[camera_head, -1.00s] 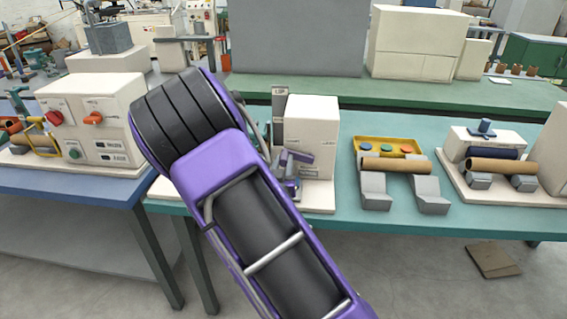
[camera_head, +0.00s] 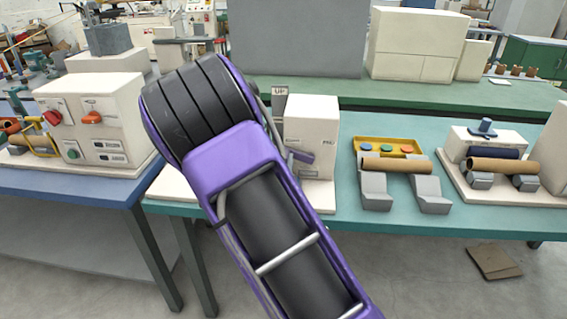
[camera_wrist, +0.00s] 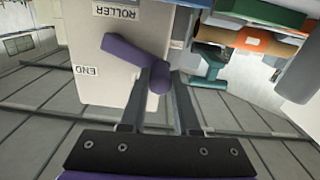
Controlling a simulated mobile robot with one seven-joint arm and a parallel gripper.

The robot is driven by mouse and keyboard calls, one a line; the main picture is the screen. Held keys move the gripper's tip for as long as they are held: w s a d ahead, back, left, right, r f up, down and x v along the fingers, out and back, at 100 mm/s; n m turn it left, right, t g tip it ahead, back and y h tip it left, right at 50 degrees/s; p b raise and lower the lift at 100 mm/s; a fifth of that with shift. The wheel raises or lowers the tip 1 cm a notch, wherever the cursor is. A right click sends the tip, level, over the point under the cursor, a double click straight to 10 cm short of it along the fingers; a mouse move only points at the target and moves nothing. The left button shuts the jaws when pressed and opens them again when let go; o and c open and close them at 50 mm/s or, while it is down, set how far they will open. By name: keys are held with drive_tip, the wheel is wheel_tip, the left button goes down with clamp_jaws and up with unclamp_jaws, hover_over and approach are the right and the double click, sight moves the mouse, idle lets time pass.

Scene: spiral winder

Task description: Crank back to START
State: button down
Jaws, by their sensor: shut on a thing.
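The purple crank (camera_wrist: 132,58) is on a white box (camera_wrist: 88,60), which bears an "END" label and a "ROLLER" label in the wrist view. No START mark is readable. My gripper (camera_wrist: 164,78) has its two dark fingers around the rounded knob at the crank's outer end. The crank arm runs from upper left to this knob. In the head view, the white box (camera_head: 311,125) stands behind my arm, with a small purple piece of the crank (camera_head: 302,156) showing beside it. My arm hides the gripper there.
A sign reading "UP" (camera_head: 280,96) stands left of the box. A yellow tray (camera_head: 392,146) and a brown tube on grey blocks (camera_head: 396,165) are to the right. A control box with a red knob (camera_head: 90,118) is at left.

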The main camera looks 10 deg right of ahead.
drive_tip(key=c, duration=0.6)
unclamp_jaws()
drive_tip(key=shift+c, duration=0.2)
drive_tip(key=p+v, duration=0.8)
drive_tip(key=v, duration=0.9)
drive_tip(key=shift+s+p, duration=0.25)
drive_tip(key=shift+p, duration=0.1)
drive_tip(key=shift+w+r, duration=0.1)
